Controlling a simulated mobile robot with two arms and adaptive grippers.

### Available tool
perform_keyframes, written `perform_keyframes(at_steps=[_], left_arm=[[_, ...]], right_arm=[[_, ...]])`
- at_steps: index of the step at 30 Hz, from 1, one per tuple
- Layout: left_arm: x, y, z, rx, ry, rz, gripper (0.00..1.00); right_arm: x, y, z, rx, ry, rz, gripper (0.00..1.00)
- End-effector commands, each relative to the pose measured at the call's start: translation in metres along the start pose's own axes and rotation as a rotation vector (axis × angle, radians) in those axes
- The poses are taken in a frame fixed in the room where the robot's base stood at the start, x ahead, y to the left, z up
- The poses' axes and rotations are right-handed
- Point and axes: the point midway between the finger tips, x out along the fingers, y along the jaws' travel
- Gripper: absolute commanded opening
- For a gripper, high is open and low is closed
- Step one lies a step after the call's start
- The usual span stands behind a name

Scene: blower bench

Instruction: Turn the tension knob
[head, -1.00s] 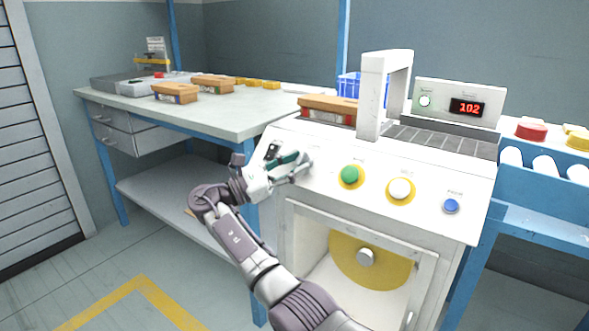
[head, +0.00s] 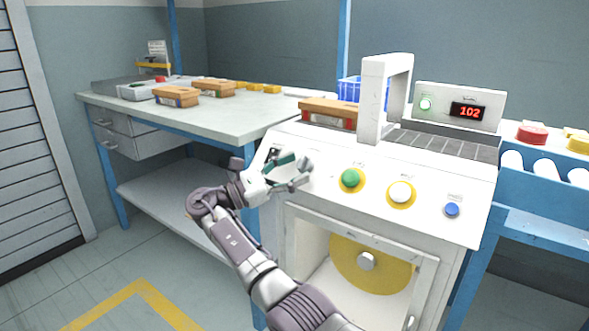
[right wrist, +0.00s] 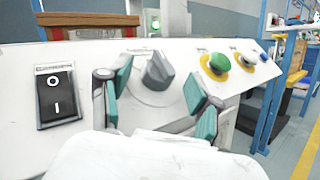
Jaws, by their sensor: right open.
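The tension knob seems to be the grey pointed knob (right wrist: 158,70) on the machine's white sloping front panel (right wrist: 240,85). My right gripper (right wrist: 158,95) is open, its teal-padded fingers apart to the left and right of the knob in the right wrist view. I see no clear contact between the fingers and the knob. In the head view my right gripper (head: 297,172) is at the panel's left end. The knob (head: 305,164) is partly hidden by the fingers there. My left gripper is not in view.
A black rocker switch (right wrist: 56,95) is left of the knob. A green button (head: 350,178), a white button (head: 401,192) and a blue button (head: 452,210) lie to the right. A display (head: 468,110) reads 102, beside a green lamp (head: 425,104). A workbench (head: 225,118) stands left.

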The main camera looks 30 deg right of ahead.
Motion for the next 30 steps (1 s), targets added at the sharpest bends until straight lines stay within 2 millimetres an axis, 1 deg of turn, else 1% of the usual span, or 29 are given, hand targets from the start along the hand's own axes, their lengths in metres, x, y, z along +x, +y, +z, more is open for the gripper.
perform_keyframes(at_steps=[7,12,18,30], left_arm=[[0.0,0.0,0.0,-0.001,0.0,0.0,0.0],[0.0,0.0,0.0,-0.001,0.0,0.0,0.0],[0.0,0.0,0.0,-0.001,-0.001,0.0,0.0],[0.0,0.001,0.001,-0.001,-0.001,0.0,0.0]], right_arm=[[-0.043,0.001,0.001,-0.002,0.001,0.004,0.63],[-0.062,0.001,0.0,-0.001,0.001,0.002,0.63],[-0.071,0.0,0.0,-0.001,0.0,0.001,0.63],[-0.07,0.0,0.0,-0.001,0.0,0.001,0.63]])
